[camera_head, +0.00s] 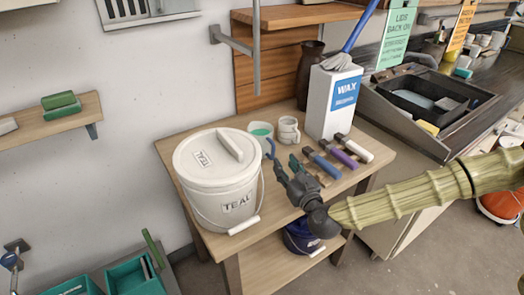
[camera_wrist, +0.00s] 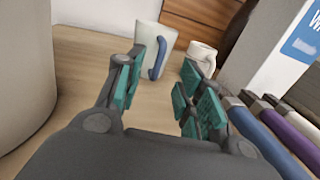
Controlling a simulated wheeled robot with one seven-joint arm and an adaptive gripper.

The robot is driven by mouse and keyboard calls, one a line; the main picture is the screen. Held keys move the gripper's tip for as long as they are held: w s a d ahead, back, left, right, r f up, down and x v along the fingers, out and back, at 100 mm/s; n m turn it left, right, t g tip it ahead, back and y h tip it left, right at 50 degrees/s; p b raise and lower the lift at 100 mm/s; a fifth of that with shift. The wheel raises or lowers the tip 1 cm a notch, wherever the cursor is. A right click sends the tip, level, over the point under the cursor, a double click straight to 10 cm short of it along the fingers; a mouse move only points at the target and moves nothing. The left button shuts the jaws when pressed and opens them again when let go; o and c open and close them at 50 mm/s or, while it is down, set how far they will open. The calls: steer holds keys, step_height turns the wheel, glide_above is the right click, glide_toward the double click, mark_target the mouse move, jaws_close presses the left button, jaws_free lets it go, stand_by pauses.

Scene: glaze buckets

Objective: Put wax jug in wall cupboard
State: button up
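The wax jug (camera_head: 325,112) is a tall white box-like container with a blue WAX label (camera_head: 346,91). It stands upright at the back right of the small wooden table. In the wrist view its blue label (camera_wrist: 302,40) shows partly at the right edge. My gripper (camera_head: 278,162) is over the table, in front and left of the jug and apart from it. In the wrist view my gripper (camera_wrist: 160,88) has its teal-padded fingers spread, with nothing between them. I cannot make out a wall cupboard for certain.
A lidded TEAL bucket (camera_head: 215,180) stands left of my gripper. A blue-handled mug (camera_head: 261,134) and a white mug (camera_head: 289,130) stand behind it. Several coloured-handled tools (camera_head: 322,166) lie right. A blue-handled mop (camera_head: 340,62) shows at the jug's top. A brown vase (camera_head: 309,72) stands behind.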

mark_target(273, 157)
steer(key=shift+w+f, duration=0.1)
steer(key=shift+f, duration=0.5)
steer(key=shift+p+x, duration=0.9)
steer(key=shift+x, duration=2.2)
steer(key=shift+f+p+x, duration=0.15)
steer(key=shift+p+x, duration=0.35)
steer(key=shift+x, duration=0.6)
steer(key=shift+f+p+x, duration=0.2)
steer(key=shift+p+x, duration=0.3)
steer(key=shift+x, duration=0.6)
steer(key=shift+d, duration=0.15)
steer(key=shift+w, duration=0.1)
jaws_close()
steer(key=shift+r, duration=0.1)
